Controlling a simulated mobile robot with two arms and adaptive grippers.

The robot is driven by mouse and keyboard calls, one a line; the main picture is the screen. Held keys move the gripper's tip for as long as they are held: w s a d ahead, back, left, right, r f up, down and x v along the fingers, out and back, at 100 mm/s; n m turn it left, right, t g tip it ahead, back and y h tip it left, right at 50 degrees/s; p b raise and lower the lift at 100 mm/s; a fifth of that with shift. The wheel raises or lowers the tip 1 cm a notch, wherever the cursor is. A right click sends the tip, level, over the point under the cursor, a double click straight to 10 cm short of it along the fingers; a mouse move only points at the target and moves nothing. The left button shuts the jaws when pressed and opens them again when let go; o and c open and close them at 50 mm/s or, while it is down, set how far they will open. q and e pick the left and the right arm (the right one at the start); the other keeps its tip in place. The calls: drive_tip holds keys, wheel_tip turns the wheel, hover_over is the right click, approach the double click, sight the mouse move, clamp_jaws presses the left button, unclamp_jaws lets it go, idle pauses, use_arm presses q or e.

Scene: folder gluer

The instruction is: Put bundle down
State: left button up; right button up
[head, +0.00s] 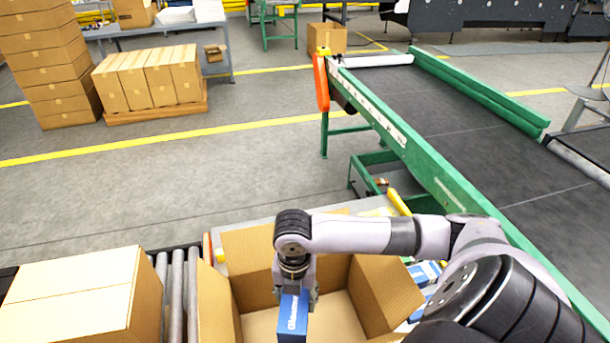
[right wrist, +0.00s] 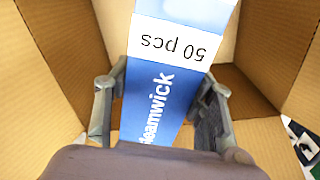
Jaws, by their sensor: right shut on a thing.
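My right gripper (head: 296,294) points down into an open cardboard box (head: 247,241) at the bottom of the head view. It is shut on a blue and white bundle (head: 292,318). In the right wrist view the bundle (right wrist: 150,98) shows "50 pcs" and part of a brand name, with the fingers of the right gripper (right wrist: 158,112) on either side of it. The box walls (right wrist: 63,50) surround it there. I cannot tell whether the bundle touches the box floor. My left gripper is out of view.
A closed carton (head: 75,295) sits on the roller conveyor (head: 178,290) left of the open box. More blue and white packs (head: 424,274) lie right of the box, partly behind my arm. A green-framed belt conveyor (head: 450,120) runs along the right.

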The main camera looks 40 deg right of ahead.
drive_tip(key=d+n, duration=0.1)
drive_tip(key=d+f+n, duration=0.1)
drive_tip(key=n, duration=0.1)
drive_tip(key=shift+s+f, duration=0.1)
drive_tip(key=shift+s, duration=0.25)
drive_tip(key=shift+f+n, duration=0.15)
drive_tip(key=shift+n, duration=0.25)
wheel_tip(320, 180, down, 20)
drive_tip(key=shift+d+r+p, duration=0.1)
drive_tip(key=shift+p, duration=0.3)
drive_tip(key=shift+f, duration=0.2)
drive_tip(key=o, duration=1.4)
drive_tip(key=shift+o, duration=0.2)
drive_tip(key=shift+r, duration=0.15)
wheel_tip(320, 180, up, 12)
